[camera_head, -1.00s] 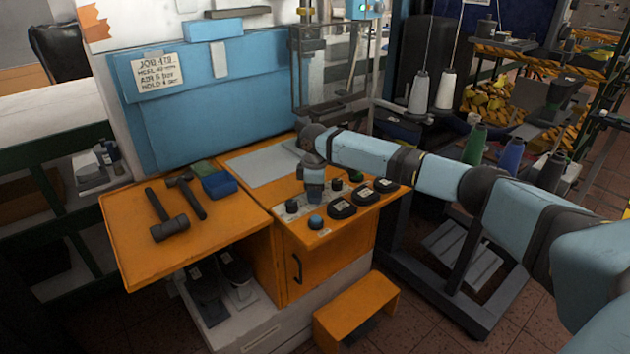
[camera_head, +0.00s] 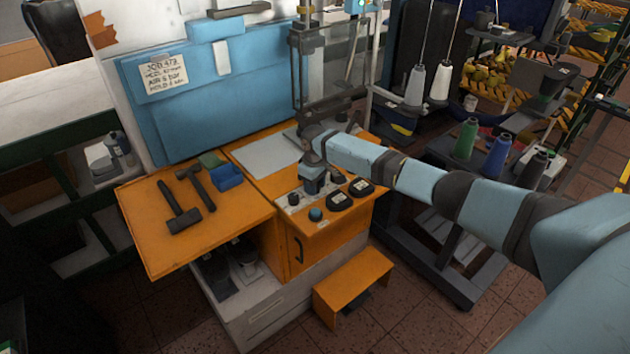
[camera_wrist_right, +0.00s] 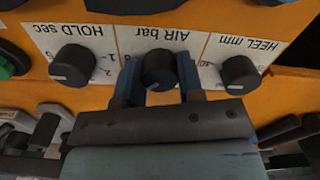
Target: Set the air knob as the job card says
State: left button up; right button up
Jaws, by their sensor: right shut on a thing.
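The air knob (camera_wrist_right: 159,68), black with a pale mark, sits under the "AIR bar" label, which appears upside down in the right wrist view. My right gripper (camera_wrist_right: 158,82) is shut on it, one blue finger on each side. Its scale is mostly hidden by the fingers. In the head view the right gripper (camera_head: 313,184) points down onto the control panel and hides the knob. The job card (camera_head: 163,76) is on the blue board; it has an AIR line, but its figures are too blurred to read surely. My left gripper is not in view.
The hold knob (camera_wrist_right: 73,66) and heel knob (camera_wrist_right: 239,75) flank the air knob closely. Hammers (camera_head: 180,207) and a blue box (camera_head: 228,177) lie on the orange bench.

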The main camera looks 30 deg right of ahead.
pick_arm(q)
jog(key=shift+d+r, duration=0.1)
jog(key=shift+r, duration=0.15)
pick_arm(e)
jog(key=o, duration=0.9)
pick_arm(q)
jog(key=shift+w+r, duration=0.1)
pick_arm(e)
jog(key=shift+r, duration=0.1)
notch_tip(320, 180, up, 14)
jog(key=shift+f, duration=0.2)
jog(key=shift+a, duration=0.1)
